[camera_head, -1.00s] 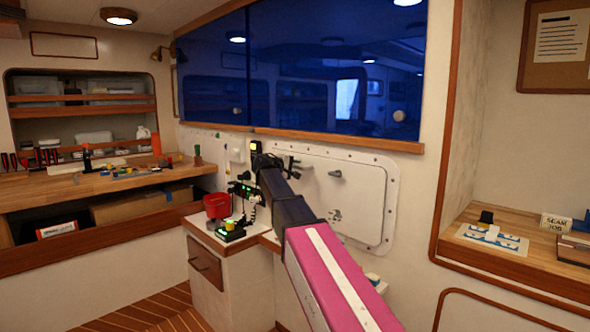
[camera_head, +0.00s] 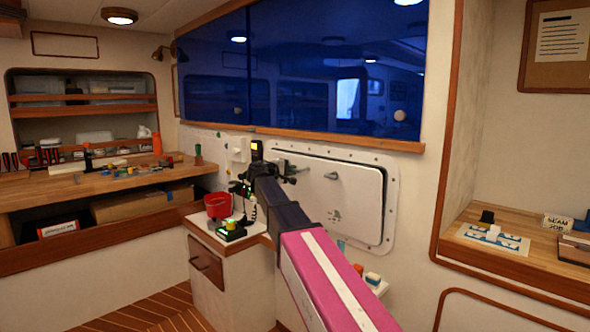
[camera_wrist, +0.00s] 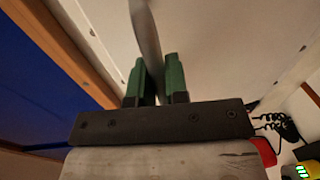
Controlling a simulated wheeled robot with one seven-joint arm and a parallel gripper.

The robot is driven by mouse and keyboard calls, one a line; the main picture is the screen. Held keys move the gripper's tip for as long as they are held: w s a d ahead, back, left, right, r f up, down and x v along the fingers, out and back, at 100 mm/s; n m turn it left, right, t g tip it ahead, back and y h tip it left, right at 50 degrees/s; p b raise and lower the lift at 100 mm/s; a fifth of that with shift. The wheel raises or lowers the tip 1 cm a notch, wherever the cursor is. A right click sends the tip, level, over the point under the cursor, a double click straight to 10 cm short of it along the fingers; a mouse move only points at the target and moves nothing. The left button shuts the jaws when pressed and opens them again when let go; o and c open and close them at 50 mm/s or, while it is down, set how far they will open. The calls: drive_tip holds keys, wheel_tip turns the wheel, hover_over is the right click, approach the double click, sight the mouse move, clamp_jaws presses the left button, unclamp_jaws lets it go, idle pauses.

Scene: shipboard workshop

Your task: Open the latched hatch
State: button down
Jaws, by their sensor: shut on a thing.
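The hatch (camera_head: 350,205) is a white panel with rounded corners in a riveted frame (camera_head: 391,190) on the wall under the blue window. A dark gap shows along its right and lower edges, so it looks slightly ajar. A small grey latch (camera_head: 331,176) sits on its upper part. My gripper (camera_head: 288,168) is at the hatch's left side, partly hidden by my arm. In the wrist view my gripper's green fingers (camera_wrist: 157,82) are shut on a grey metal handle (camera_wrist: 149,40). The handle's attachment is out of that view.
Left of my arm, a counter (camera_head: 199,222) holds a red container (camera_head: 218,205) and a black device with a yellow-green button (camera_head: 232,228). Small items lie on a ledge (camera_head: 374,283) below the hatch. A wooden shelf (camera_head: 510,262) stands at right. The floor at lower left is clear.

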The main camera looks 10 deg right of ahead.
drive_tip(key=s+a+f+t+h, duration=0.1)
drive_tip(key=s+a+f, duration=0.5)
drive_tip(key=a, duration=0.3)
drive_tip(key=shift+s+f, duration=0.35)
drive_tip(key=shift+f, duration=0.35)
drive_tip(key=c, duration=1.1)
unclamp_jaws()
drive_tip(key=v, duration=1)
drive_tip(key=shift+s+a, duration=0.15)
drive_tip(key=shift+a, duration=0.2)
